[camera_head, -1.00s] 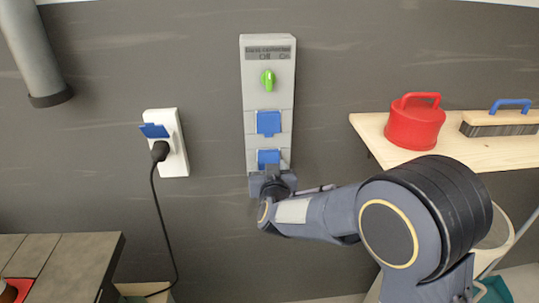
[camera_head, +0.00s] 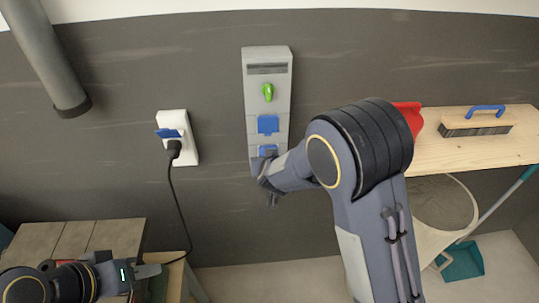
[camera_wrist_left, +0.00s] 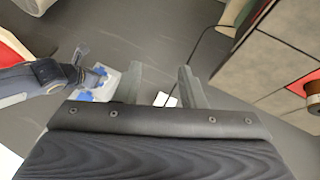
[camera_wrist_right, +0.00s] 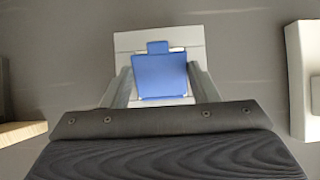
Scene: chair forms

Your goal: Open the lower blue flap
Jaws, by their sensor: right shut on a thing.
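A tall grey panel (camera_head: 267,98) on the wall carries a green knob (camera_head: 267,92), an upper blue flap (camera_head: 268,124) and, at its lower end, the lower blue flap (camera_head: 267,150). My right gripper (camera_head: 264,168) is at the lower flap and partly covers it. In the right wrist view, a blue flap (camera_wrist_right: 160,76) sits between the two fingers of my right gripper (camera_wrist_right: 162,78), which are shut on its sides. How far it is tilted is not clear. My left gripper (camera_head: 150,270) is open and empty at the lower left, and its spread fingers (camera_wrist_left: 161,72) show in the left wrist view.
A white socket (camera_head: 177,135) with a blue flap and a black plug is left of the panel. A wooden shelf (camera_head: 440,156) with a red container (camera_head: 411,117) and a brush (camera_head: 476,127) is on the right. A wooden table (camera_head: 75,237) is at the lower left.

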